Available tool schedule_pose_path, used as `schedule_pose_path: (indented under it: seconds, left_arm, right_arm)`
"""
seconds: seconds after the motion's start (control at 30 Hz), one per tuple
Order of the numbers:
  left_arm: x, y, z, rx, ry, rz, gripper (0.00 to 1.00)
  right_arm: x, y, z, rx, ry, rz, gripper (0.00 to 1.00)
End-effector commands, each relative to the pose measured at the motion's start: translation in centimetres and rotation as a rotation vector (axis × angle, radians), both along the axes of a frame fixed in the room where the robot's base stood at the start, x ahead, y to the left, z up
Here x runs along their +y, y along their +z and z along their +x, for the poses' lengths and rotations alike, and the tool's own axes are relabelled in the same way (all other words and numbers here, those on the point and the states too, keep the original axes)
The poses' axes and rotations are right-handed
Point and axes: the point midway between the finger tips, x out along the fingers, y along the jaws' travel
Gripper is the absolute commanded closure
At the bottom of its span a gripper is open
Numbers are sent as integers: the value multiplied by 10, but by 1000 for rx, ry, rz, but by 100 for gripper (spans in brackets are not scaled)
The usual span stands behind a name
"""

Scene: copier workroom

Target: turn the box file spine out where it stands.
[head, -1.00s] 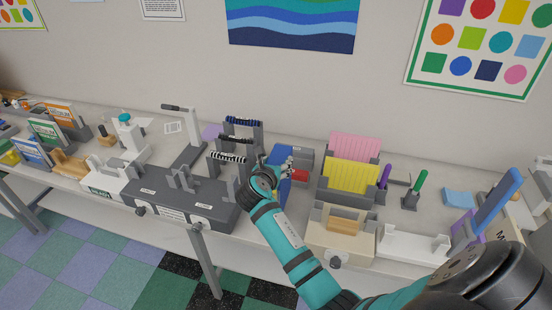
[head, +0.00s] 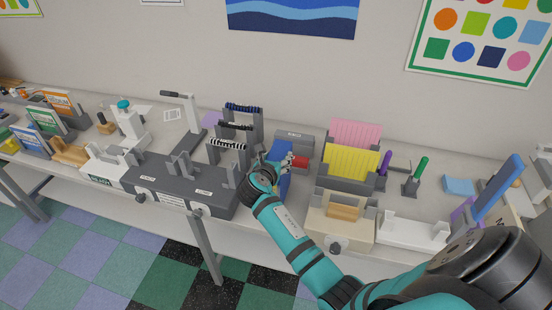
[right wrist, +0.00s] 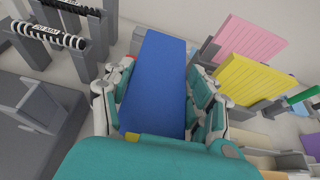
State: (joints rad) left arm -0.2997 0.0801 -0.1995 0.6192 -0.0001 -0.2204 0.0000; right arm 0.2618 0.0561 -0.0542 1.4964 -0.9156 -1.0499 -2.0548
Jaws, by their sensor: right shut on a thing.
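The blue box file (head: 284,186) stands on the workbench between the dark grey rack and the folder holders, largely hidden by my right arm in the head view. My right gripper (head: 279,165) is shut on it. In the right wrist view the box file (right wrist: 157,80) shows a plain blue face running away from me, with the fingers of my right gripper (right wrist: 160,90) along both sides. I cannot tell which face bears the spine label. My left gripper is not in view.
A grey rack (head: 170,178) with upright frames is close on the left. Yellow folders (head: 350,162) and pink folders (head: 356,133) stand close on the right. A grey block (head: 294,141) is behind, with a red thing (head: 300,161) beside the gripper.

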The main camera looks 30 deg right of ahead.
Motion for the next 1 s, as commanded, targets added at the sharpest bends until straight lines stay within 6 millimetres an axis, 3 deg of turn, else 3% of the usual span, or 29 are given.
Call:
schedule_pose_path:
  seconds: [0.3, 0.33, 0.5, 0.73, 0.83, 1.0]
  left_arm:
    - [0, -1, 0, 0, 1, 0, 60]
    - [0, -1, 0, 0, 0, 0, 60]
    - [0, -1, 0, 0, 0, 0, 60]
    - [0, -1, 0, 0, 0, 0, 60]
    - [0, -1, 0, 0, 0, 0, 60]
    - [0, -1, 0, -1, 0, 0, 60]
  right_arm:
    - [0, -5, 0, -1, 0, -1, 88]
    - [0, -4, 0, -2, 0, -1, 41]
    - [0, -5, 0, -1, 0, 0, 19]
    - [0, -6, 0, 2, -1, 1, 14]
    - [0, -6, 0, 2, -1, 1, 1]
    - [0, -6, 0, 1, 0, 1, 0]
